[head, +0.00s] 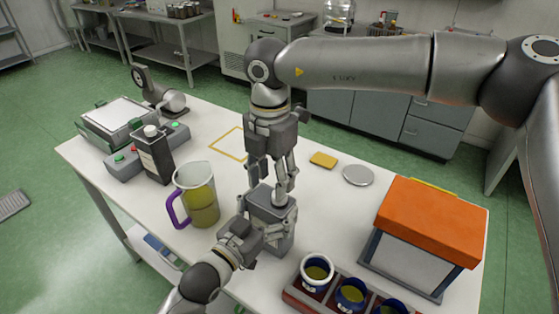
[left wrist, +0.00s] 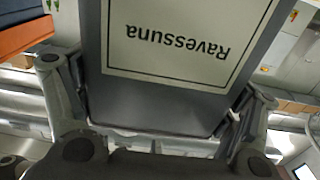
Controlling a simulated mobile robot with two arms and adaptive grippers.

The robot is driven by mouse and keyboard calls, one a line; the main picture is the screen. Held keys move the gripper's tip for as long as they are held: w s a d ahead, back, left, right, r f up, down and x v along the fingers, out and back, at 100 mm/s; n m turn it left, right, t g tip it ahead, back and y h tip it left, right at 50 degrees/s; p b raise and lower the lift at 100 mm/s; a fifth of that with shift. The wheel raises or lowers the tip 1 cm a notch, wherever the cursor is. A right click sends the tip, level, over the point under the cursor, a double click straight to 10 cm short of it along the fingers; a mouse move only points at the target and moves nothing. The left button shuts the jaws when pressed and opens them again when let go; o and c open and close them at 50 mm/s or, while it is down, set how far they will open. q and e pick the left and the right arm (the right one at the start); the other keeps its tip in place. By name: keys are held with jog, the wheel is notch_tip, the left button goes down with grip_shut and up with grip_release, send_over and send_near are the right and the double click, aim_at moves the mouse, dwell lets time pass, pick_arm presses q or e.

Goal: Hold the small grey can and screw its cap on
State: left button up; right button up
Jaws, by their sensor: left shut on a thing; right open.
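The small grey can (head: 275,236) stands upright near the table's front middle. My left gripper (head: 264,230) is shut on its sides from the front left. In the left wrist view the can (left wrist: 165,100) fills the middle, its white label "Ravessuna" upside down, with a finger of my left gripper (left wrist: 158,110) on each side. My right gripper (head: 279,184) points down, open, just above the can's top. A small pale round piece shows at its fingertips; I cannot tell whether it is the cap or the can's neck, or whether it touches.
A jug with a purple handle (head: 202,204) and a dark bottle (head: 153,158) stand left of the can. A crate of jars (head: 294,295) is in front right, an orange-lidded box (head: 432,222) at right. A yellow sponge (head: 323,160) and grey disc (head: 358,175) lie behind.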

jog(key=n, duration=0.5)
jog(key=shift+r, duration=0.2)
jog(key=n, duration=0.3)
jog(key=shift+r, duration=0.1)
jog(key=n, duration=0.4)
jog(key=shift+w+d+r+n, duration=0.1)
jog(key=shift+r+n, duration=0.05)
jog(key=shift+n, duration=0.25)
jog(key=n, duration=0.4)
jog(key=shift+r+n, duration=0.25)
jog(key=shift+n, duration=0.15)
jog(key=n, duration=0.4)
jog(key=shift+w+d+r+n, duration=0.15)
jog(key=shift+n, duration=0.15)
jog(key=n, duration=0.4)
jog(key=shift+w+d+r+n, duration=0.1)
jog(key=shift+d+r+n, duration=0.1)
jog(key=shift+n, duration=0.2)
jog(key=n, duration=0.4)
jog(key=shift+w+d+r+n, duration=0.15)
jog(key=shift+r+n, duration=0.05)
jog(key=shift+n, duration=0.1)
jog(key=n, duration=0.4)
jog(key=shift+w+d+r+n, duration=0.1)
jog(key=shift+d+r+n, duration=0.15)
jog(key=shift+n, duration=0.15)
